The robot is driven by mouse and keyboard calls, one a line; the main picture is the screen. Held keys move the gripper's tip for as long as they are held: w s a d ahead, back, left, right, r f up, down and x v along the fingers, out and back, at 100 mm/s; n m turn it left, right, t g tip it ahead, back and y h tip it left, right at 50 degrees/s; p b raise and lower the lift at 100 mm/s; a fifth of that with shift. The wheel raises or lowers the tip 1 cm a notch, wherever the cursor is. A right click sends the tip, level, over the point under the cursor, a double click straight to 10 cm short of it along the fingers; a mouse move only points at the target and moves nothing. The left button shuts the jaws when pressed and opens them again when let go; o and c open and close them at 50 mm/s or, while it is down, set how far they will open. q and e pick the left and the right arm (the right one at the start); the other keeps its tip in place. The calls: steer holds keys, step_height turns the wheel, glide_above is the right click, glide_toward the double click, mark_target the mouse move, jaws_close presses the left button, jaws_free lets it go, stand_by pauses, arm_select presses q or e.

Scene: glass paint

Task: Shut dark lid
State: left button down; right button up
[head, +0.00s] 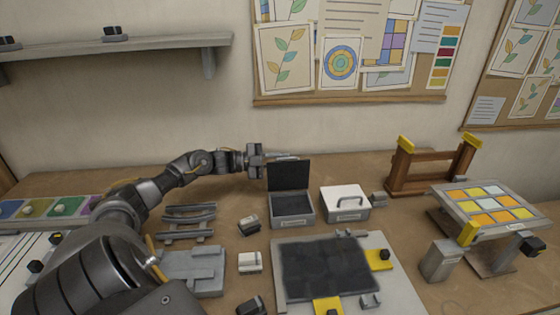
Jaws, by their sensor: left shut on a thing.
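The dark lid (289,174) stands raised, close to upright, at the back of a small grey box (292,220) with a dark inside. The box is open towards me. My left gripper (268,158) is behind and at the upper left edge of the lid, shut on it; the lid and the gripper's own body hide part of the fingers. My left arm reaches in from the left, over the table. My right gripper is not in view.
A white-lidded box (345,202) stands right beside the dark-lidded one. Small blocks (249,224) and a grey rack (189,222) lie to the left. A board with a dark sheet (333,268) lies in front. A wooden frame (432,166) and a tile stand (490,205) are on the right.

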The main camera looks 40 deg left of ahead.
arm_select(q)
steer(key=shift+r, duration=0.5)
steer(key=s+d+f+m+b, duration=0.1)
steer(key=s+d+m+b, duration=0.1)
steer(key=d+m, duration=0.1)
steer(key=s+d+f+m+b, duration=0.1)
steer(key=s+d+m+b, duration=0.1)
steer(key=m, duration=0.4)
steer(key=s+d+f+m+b, duration=0.2)
steer(key=s+d+m+b, duration=0.1)
steer(key=d+m, duration=0.1)
steer(key=shift+s+d+m, duration=0.2)
steer(key=shift+m, duration=0.2)
steer(key=shift+s+d+f+m+b, duration=0.25)
steer(key=shift+d+f+m+b, duration=0.1)
steer(key=shift+m+b, duration=0.15)
steer(key=shift+s+d+f+b, duration=0.15)
steer(key=shift+s+f+b, duration=0.05)
steer(key=shift+f+b, duration=0.2)
steer(key=shift+f, duration=0.15)
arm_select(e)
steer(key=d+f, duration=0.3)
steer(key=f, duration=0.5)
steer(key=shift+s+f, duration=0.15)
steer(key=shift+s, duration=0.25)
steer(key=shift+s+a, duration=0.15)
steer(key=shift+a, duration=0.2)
